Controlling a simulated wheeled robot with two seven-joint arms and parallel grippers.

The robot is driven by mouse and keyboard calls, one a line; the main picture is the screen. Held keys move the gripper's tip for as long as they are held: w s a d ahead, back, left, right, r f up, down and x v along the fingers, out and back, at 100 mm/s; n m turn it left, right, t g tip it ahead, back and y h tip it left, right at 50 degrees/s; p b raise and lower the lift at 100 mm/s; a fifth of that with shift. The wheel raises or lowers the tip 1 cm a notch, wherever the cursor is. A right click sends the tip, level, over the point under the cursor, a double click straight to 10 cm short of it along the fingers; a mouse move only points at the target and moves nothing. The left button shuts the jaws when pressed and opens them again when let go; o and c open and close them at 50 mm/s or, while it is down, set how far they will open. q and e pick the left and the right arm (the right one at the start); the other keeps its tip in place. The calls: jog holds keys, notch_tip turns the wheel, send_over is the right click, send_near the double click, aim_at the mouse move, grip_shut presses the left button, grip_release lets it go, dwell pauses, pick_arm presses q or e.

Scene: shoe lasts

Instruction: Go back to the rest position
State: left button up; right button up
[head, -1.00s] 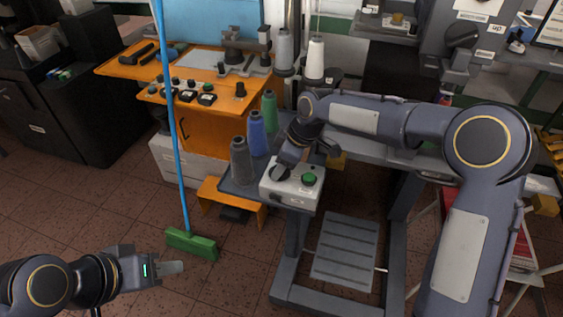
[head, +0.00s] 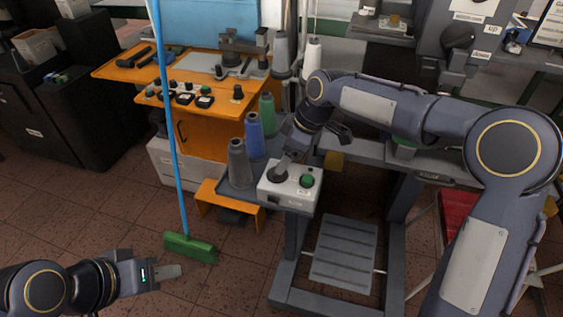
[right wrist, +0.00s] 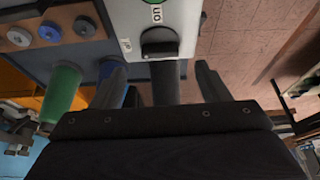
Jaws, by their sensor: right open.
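My left gripper (head: 168,273) is at the lower left of the head view, above the floor and holding nothing I can see. Its fingers show from the side, so their gap cannot be told. My right arm comes in from the right, and its gripper (head: 287,158) is at the back of a white control box (head: 290,198). In the right wrist view its fingers (right wrist: 160,75) are apart, with a black knob (right wrist: 160,42) on the box just beyond and between them. I cannot tell whether they touch it. A green button (head: 307,181) is on the box.
Grey, blue and green thread cones (head: 254,135) stand close beside the right gripper. A blue-handled green broom (head: 190,247) stands near the left gripper. An orange bench (head: 215,115) is behind. A grey treadle (head: 343,252) is below the box.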

jog(key=shift+v, duration=1.3)
jog(key=s+d+r+m+t, duration=0.1)
jog(key=s+d+r+m, duration=0.1)
jog(key=s+d+m, duration=0.35)
jog(key=s+d+r+m+t, duration=0.1)
jog(key=s+d+r+m, duration=0.1)
jog(key=s+d, duration=0.55)
jog(key=s+d+f+m, duration=0.1)
jog(key=s+f+m, duration=0.1)
jog(key=s, duration=0.3)
jog(key=s+d+f+m+t, duration=0.1)
jog(key=s+f+m, duration=0.1)
jog(key=s+m, duration=0.2)
jog(key=s+d+f+m+t, duration=0.1)
jog(key=s+d+f+m, duration=0.1)
jog(key=s, duration=0.5)
jog(key=shift+s+m, duration=0.25)
jog(key=shift+m, duration=0.2)
